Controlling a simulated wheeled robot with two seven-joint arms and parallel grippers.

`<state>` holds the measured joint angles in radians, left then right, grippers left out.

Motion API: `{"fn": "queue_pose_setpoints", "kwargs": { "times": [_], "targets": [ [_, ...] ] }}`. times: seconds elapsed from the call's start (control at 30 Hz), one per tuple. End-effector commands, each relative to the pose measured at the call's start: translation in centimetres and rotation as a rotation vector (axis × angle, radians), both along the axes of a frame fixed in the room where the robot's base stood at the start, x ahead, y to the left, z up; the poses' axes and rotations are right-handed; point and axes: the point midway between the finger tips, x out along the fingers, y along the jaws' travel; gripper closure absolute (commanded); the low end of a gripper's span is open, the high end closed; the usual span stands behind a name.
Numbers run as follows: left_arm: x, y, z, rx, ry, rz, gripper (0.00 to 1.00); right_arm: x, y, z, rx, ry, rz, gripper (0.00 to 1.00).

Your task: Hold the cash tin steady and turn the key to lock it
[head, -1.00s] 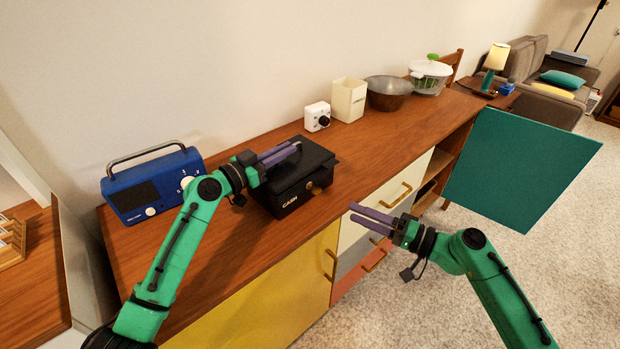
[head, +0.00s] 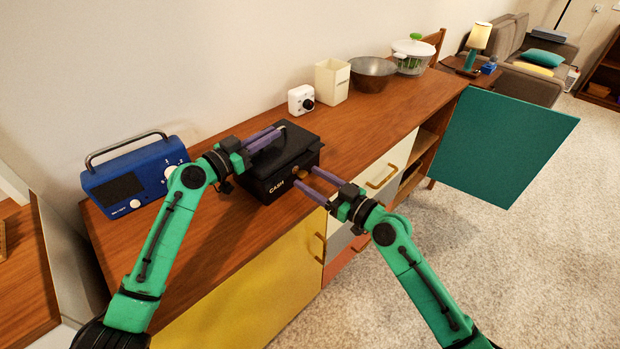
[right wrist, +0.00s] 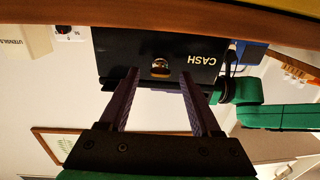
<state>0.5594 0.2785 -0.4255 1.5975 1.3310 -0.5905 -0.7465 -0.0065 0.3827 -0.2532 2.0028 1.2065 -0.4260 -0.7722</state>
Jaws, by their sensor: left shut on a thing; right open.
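The black cash tin (head: 283,188) sits on the wooden hutch top, its CASH front facing the room. My left gripper (head: 266,138) is shut on the tin at its top and left side; the exact contact is partly hidden. A brass key or lock (head: 296,170) shows on the tin's front; in the right wrist view the brass piece (right wrist: 160,68) lies between and beyond my right fingertips. My right gripper (head: 304,178) is open in front of the tin, its two purple fingers pointing at the front face, one to each side of the brass piece.
A blue radio (head: 136,178) stands left of the tin. A teal door (head: 505,145) hangs open at right. Drawer handles (head: 382,178) project below.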

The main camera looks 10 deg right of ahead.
Motion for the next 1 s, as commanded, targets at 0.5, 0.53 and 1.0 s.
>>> {"fn": "queue_pose_setpoints", "kwargs": {
  "times": [0.5, 0.53, 1.0],
  "targets": [
    [0.01, 0.02, -0.08, 0.000, 0.001, 0.001, 1.00, 0.73, 0.67, -0.05, -0.002, 0.001, 0.002, 1.00],
    [0.01, 0.02, -0.08, 0.000, 0.001, 0.001, 1.00, 0.73, 0.67, -0.05, -0.002, 0.001, 0.002, 1.00],
    [0.03, 0.05, -0.09, 0.000, 0.001, 0.001, 1.00, 0.72, 0.65, -0.06, 0.061, 0.053, 0.001, 1.00]
  ]
}}
